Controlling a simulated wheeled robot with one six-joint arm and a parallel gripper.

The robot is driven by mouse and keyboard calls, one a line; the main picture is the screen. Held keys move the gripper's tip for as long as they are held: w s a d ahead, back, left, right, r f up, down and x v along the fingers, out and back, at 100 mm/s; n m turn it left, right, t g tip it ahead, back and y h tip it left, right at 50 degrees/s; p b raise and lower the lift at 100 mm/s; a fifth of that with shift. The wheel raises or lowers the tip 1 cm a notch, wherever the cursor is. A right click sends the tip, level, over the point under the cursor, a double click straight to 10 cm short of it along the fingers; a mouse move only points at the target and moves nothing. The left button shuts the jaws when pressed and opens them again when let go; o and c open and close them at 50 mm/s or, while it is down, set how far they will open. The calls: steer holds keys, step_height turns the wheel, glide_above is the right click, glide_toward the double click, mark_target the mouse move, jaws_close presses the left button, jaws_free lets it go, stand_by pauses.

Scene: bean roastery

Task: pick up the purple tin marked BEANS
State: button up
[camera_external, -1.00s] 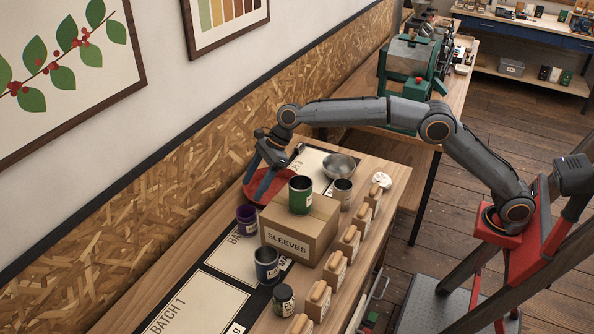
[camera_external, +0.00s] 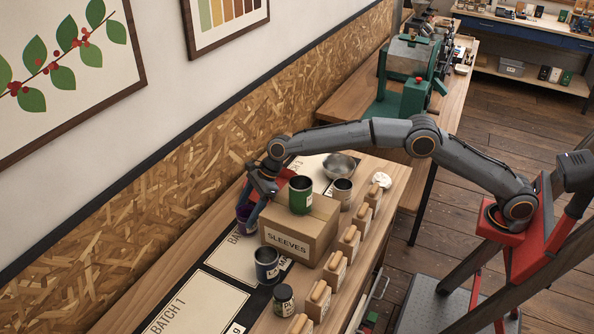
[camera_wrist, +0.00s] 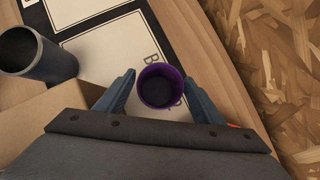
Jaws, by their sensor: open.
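The purple tin (camera_wrist: 159,87) is an open-topped cup shape, seen from above in the wrist view. It stands upright on the edge of a pale batch card, and its marking is hidden. My gripper (camera_wrist: 163,90) is open, with one finger on each side of the tin and a gap at each side. In the external view my gripper (camera_external: 254,205) is over the tin (camera_external: 243,217), which is partly hidden behind the fingers.
The SLEEVES carton (camera_external: 289,242) with a green tin (camera_external: 300,195) on top stands close to the right of my gripper. A dark blue tin (camera_external: 266,265) is nearer the front. The chipboard wall (camera_external: 160,210) runs along the left.

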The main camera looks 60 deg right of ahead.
steer(key=shift+w+a+f, duration=0.1)
steer(key=shift+f, duration=0.05)
steer(key=c, duration=1.2)
